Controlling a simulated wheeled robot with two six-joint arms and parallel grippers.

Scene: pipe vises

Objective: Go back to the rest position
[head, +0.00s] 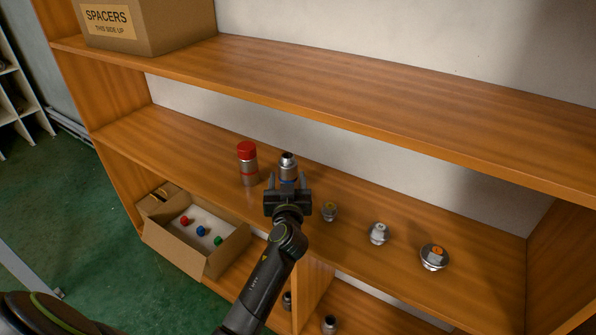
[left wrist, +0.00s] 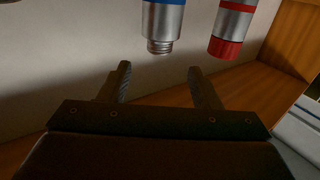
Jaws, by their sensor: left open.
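My left gripper (head: 289,186) is open over the middle shelf in the head view, its two fingers pointing toward the back. A silver cylinder with a blue band (head: 288,165) stands just beyond the fingers. In the left wrist view the same blue-banded cylinder (left wrist: 162,25) shows ahead of the open fingers, with its threaded end visible, and nothing is held. Its lower part is hidden by my gripper in the head view. A silver cylinder with a red cap (head: 247,163) stands to its left; it also shows in the left wrist view (left wrist: 232,25). My right gripper is not in view.
Three round metal fittings, a small one (head: 329,211), a middle one (head: 378,233) and a larger one (head: 434,256), sit on the shelf (head: 480,258) to the right. An open cardboard box (head: 222,253) holds coloured pieces at lower left. The upper shelf (head: 370,85) overhangs, with a SPACERS box (head: 160,28).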

